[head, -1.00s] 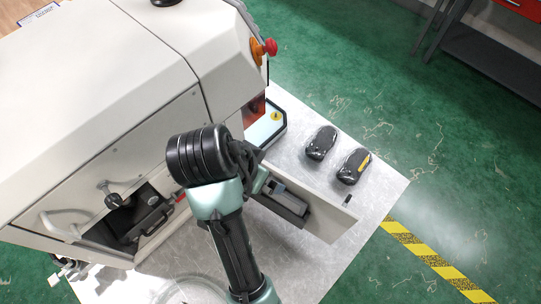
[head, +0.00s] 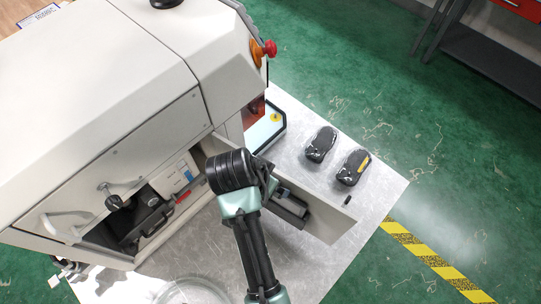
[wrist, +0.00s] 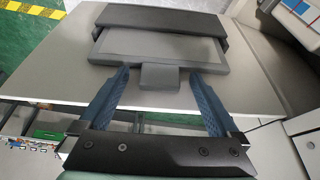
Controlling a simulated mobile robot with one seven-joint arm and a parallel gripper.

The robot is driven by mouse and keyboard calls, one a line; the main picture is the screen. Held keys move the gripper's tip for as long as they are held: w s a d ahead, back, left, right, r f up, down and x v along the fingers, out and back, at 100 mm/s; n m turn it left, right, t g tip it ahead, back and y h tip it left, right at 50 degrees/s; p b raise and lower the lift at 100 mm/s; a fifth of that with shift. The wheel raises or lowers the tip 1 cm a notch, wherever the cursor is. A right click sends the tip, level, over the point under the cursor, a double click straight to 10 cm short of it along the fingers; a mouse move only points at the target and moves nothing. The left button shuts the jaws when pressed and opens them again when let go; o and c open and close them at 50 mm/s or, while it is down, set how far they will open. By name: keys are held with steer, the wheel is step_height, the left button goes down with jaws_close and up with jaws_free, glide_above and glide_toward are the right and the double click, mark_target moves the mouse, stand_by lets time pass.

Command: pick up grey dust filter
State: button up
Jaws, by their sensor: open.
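The grey dust filter (wrist: 160,48) is a flat grey panel with a small square tab, seated in a dark frame on the light door panel in the wrist view. My gripper (wrist: 159,72) is open. Its two blue fingers point at the filter, with the tab between and just beyond their tips, and nothing is held. I cannot tell if a finger touches the tab. In the head view the filter's dark holder (head: 289,208) shows on the opened door, right of my arm's end, which hides the fingers.
The machine (head: 100,90) fills the left, with a red knob (head: 270,48) on its corner. A glass bowl (head: 190,292) stands at the front.

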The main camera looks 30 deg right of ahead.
jaws_close()
stand_by(0.3)
steer(key=shift+r, duration=0.1)
